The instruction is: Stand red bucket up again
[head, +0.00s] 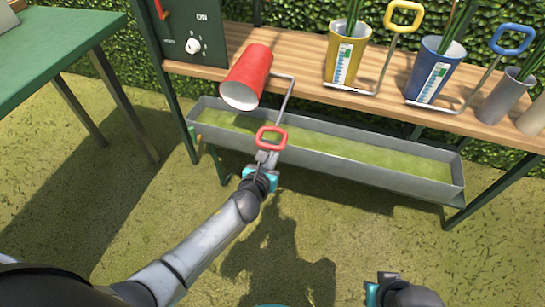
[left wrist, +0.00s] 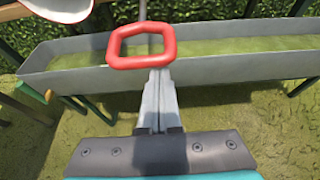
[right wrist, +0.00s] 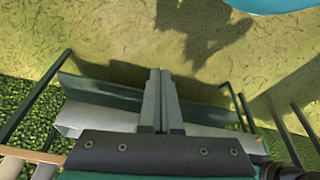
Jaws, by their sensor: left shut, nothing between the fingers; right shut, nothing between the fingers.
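The red bucket (head: 250,75) lies tipped at the front edge of the wooden shelf, its open mouth facing down toward the front. A metal rod runs from it to a red loop handle (head: 271,138), which hangs out over the trough. My left gripper (head: 267,158) is shut and empty, just below the handle in the head view. In the left wrist view the handle (left wrist: 141,46) is just beyond the shut fingertips (left wrist: 158,75); I cannot tell whether they touch it. My right gripper (right wrist: 160,75) is shut and empty, pointing at bare ground.
A grey trough (head: 330,155) with green water runs below the shelf (head: 300,55). A yellow bucket (head: 345,55) and a blue bucket (head: 433,70) stand upright to the right. A control box (head: 190,35) is left. A green table (head: 50,40) stands far left.

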